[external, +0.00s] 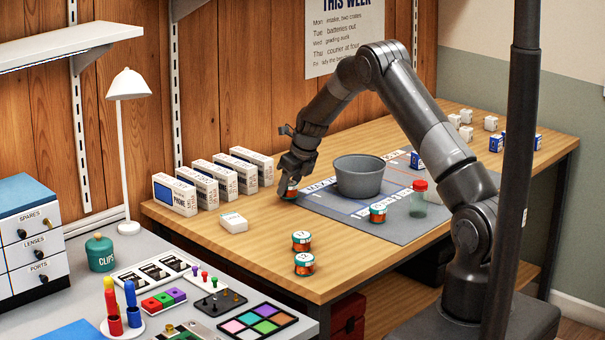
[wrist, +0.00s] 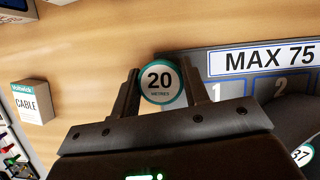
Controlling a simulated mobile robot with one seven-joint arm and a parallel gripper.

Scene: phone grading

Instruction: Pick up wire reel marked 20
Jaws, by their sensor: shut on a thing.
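The wire reel marked 20 (wrist: 160,82) shows its round white top with a teal rim in the wrist view. It sits between the two fingers of my gripper (wrist: 163,92), which is shut on it. In the external view my gripper (external: 291,180) points down at the left end of the grey mat, and the reel (external: 290,193) is partly hidden under it. The reel is at or close to the table surface; I cannot tell whether it touches.
A grey bowl (external: 359,178), another reel (external: 378,213) and a red-capped jar (external: 418,199) stand on the grey mat (external: 400,235). Two reels (external: 302,241) stand near the table's front edge. A small white box (external: 233,222) and a row of phone boxes (external: 175,195) are left.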

